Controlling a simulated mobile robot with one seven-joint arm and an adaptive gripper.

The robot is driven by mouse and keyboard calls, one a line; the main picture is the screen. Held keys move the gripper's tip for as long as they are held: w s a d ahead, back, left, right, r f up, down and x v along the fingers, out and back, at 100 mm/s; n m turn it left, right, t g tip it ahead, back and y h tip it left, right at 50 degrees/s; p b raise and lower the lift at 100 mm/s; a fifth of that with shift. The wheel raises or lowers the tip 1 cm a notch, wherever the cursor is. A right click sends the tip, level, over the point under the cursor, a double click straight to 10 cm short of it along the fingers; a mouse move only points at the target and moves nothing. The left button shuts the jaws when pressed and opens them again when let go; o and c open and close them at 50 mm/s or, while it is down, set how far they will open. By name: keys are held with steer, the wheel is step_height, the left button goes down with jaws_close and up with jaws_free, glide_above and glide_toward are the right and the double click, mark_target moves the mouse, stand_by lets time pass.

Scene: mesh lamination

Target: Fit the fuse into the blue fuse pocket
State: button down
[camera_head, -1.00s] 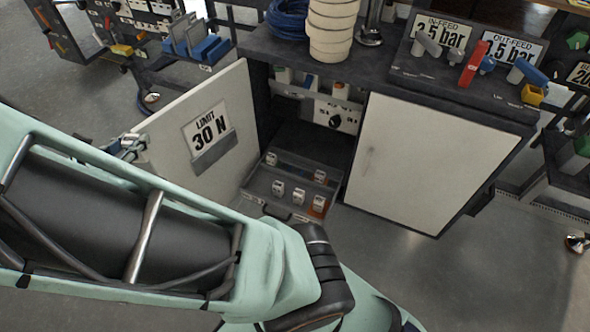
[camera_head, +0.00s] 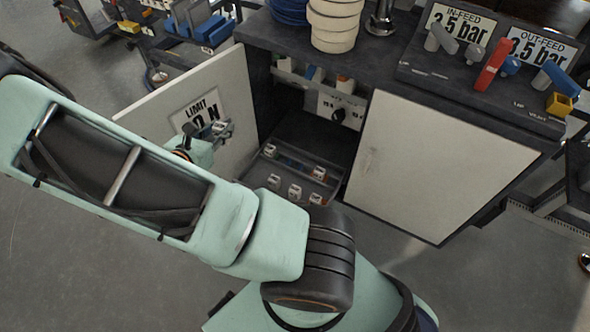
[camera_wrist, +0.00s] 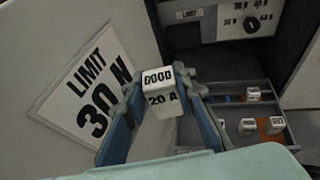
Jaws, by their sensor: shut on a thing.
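My gripper (camera_wrist: 168,100) is shut on a white block-shaped fuse (camera_wrist: 166,104) marked "GOOD" and "20 A" in the wrist view. The fuse is held in the air between the blue-grey fingers, in front of the open door. In the head view my gripper (camera_head: 214,132) overlaps the door's label, and the fuse is too small to make out. Several other white fuses (camera_head: 295,191) sit in the open drawer (camera_head: 252,178), low in the cabinet. Blue and orange patches show between the drawer's fuses; I cannot tell which is the blue fuse pocket.
The open white door (camera_head: 150,112) with the "LIMIT 30 N" label (camera_wrist: 85,90) stands left of the cabinet opening. A closed white panel (camera_head: 440,150) is on the right. A black knob (camera_head: 338,116) is inside, above the drawer. Floor in front is clear.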

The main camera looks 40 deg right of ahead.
steer(key=s+d+f+m+g+h+b, duration=0.1)
steer(key=s+d+f, duration=0.55)
steer(key=f, duration=0.25)
steer(key=s+d+f+m+g+b, duration=0.1)
steer(key=s+d+f+g, duration=0.1)
steer(key=s+d+f, duration=0.45)
steer(key=shift+t, duration=0.3)
steer(key=w+d+f+b, duration=0.1)
steer(key=w+d+f, duration=0.1)
steer(key=d+f, duration=0.1)
steer(key=w+d+f+b, duration=0.2)
steer(key=w+d+f, duration=0.1)
steer(key=f, duration=0.1)
steer(key=w+d+f+b, duration=0.2)
steer(key=d+f, duration=0.1)
steer(key=f, duration=0.1)
steer(key=shift+w+f, duration=0.3)
step_height(320, 180, down, 3)
steer(key=shift+w+d+f+b, duration=0.1)
steer(key=shift+w+f+b, duration=0.05)
steer(key=shift+b, duration=1.05)
steer(key=shift+f, duration=0.4)
steer(key=shift+r, duration=0.1)
steer(key=c, duration=1.6)
jaws_free()
steer(key=shift+r, duration=0.1)
